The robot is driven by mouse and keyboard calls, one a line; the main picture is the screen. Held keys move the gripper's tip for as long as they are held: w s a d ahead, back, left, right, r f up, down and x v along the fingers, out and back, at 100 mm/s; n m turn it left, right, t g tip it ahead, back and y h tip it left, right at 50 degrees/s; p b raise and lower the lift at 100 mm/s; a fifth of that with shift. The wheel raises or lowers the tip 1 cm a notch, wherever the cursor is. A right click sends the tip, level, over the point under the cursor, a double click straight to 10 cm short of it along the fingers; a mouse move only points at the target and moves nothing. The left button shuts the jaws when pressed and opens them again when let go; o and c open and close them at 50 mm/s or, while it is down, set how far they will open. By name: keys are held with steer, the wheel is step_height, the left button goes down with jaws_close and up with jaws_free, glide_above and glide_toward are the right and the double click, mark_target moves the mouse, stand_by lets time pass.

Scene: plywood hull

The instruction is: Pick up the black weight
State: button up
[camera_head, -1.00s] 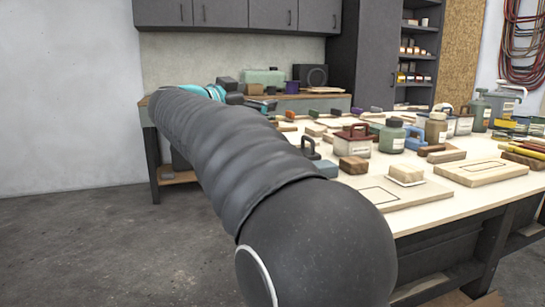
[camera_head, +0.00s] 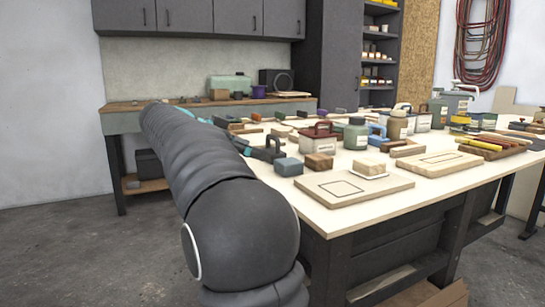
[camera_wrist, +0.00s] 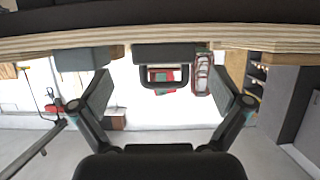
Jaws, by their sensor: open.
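The black weight (camera_wrist: 165,54) has a loop handle. In the wrist view, which is upside down, it hangs from the table edge at the upper middle, and its handle lies between my fingers in the picture. My gripper (camera_wrist: 162,82) is open, with one finger on each side and nothing held. Whether the fingers are level with the handle in depth I cannot tell. In the head view a dark handled shape, likely the weight (camera_head: 272,147), shows at the table's near left, beside the grey-blue block. My arm hides part of that area, and the fingers are not clear there.
The grey-blue block (camera_head: 289,167) and a brown block (camera_head: 319,162) stand close to the right of the weight. A red-lidded container (camera_head: 318,140) is behind them. The plywood table (camera_head: 350,216) carries many other items. Open floor (camera_head: 60,240) lies to the left.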

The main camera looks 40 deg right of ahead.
mark_target(270, 150)
steer(key=shift+w+d+r+b+x, duration=0.1)
steer(key=shift+r+b+x, duration=0.05)
steer(key=shift+x, duration=0.85)
steer(key=shift+w+d+r+b+x, duration=0.1)
steer(key=shift+r+b+x, duration=0.1)
steer(key=shift+x, duration=0.8)
steer(key=shift+d+r+b+x, duration=0.1)
steer(key=shift+b+x, duration=0.05)
steer(key=shift+x, duration=0.85)
steer(key=shift+a+r, duration=0.1)
steer(key=c, duration=1.7)
